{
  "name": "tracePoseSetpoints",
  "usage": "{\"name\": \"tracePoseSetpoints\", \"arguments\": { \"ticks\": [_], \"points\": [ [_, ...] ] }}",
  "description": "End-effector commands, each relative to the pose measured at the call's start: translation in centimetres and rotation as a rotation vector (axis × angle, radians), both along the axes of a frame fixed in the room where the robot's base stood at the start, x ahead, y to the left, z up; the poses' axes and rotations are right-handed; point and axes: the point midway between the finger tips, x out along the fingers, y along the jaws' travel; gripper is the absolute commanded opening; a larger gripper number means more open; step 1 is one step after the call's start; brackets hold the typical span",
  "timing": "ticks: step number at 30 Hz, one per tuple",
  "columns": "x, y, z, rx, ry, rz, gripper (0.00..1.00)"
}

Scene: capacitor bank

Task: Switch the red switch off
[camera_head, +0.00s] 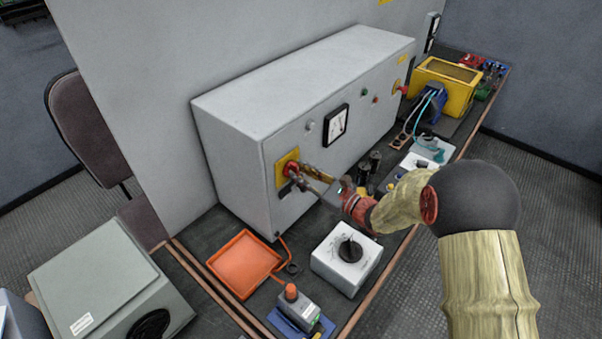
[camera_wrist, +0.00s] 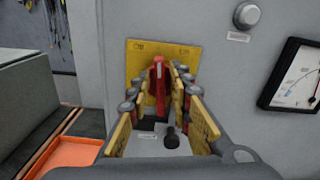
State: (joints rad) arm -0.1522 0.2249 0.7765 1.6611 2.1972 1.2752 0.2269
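The red switch (camera_head: 291,168) sits on a yellow plate at the near left end of the grey cabinet's front. In the wrist view the red switch handle (camera_wrist: 159,82) stands upright in front of its yellow plate (camera_wrist: 135,58). My gripper (camera_head: 303,174) reaches to the switch from the right. In the wrist view my gripper (camera_wrist: 158,88) is open, with one yellow-padded finger on each side of the handle. Gaps show between the handle and the fingers. The fingertips partly cover the switch in the head view, and contact cannot be told.
The grey cabinet (camera_head: 300,85) carries a dial meter (camera_head: 336,123) right of the switch. A yellow box (camera_head: 446,87) stands at the far end.

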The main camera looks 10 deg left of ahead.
Motion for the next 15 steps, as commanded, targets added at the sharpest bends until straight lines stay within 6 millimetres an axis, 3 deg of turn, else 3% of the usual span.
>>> {"name": "tracePoseSetpoints", "arguments": {
  "ticks": [9, 15],
  "points": [
    [-0.01, -0.01, 0.0, 0.0, 0.0, 0.0, 0.01],
    [-0.01, -0.01, 0.0, 0.0, 0.0, 0.0, 0.0]
  ]
}}
